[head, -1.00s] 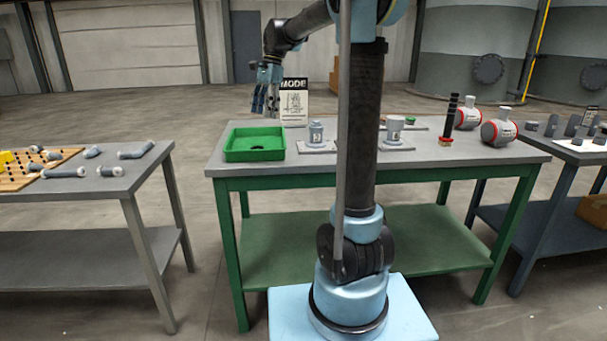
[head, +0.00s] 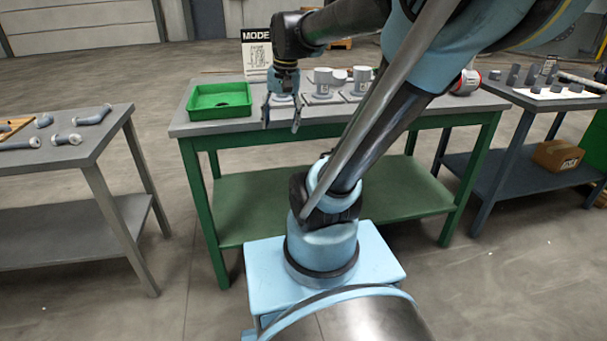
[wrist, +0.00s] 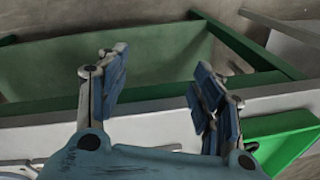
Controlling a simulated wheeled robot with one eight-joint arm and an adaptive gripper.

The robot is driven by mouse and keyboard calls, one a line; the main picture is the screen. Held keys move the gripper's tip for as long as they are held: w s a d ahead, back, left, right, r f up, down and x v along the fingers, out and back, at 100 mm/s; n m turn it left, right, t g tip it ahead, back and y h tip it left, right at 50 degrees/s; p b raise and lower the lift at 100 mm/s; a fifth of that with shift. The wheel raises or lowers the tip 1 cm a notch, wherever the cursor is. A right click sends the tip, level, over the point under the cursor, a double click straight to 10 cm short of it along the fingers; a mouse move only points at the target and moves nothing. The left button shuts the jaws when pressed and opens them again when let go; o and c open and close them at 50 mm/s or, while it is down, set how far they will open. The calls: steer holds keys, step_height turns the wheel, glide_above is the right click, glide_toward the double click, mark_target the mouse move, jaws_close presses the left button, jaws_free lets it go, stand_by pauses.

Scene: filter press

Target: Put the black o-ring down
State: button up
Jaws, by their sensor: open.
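My gripper (head: 281,124) is open and points down at the front edge of the green workbench, to the right of the green tray. In the wrist view my gripper (wrist: 160,68) shows its two fingers spread wide with nothing between them. The green tray (head: 219,112) sits on the left end of the bench. A small dark patch lies on its floor; I cannot tell if it is the black o-ring.
Grey fittings on plates (head: 323,84) stand on the workbench (head: 215,126) behind and right of my gripper. A sign (head: 256,52) stands at the back. A grey table (head: 88,145) is at the left, and a dark table with parts (head: 510,100) at the right.

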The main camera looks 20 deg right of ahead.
steer(key=s+d+f+n+t+h, duration=0.1)
steer(key=s+d+f+n, duration=0.3)
steer(key=s+f, duration=0.6)
step_height(320, 180, down, 3)
steer(key=shift+s+d+r, duration=0.1)
steer(key=shift+s+d, duration=0.05)
steer(key=shift+s, duration=0.1)
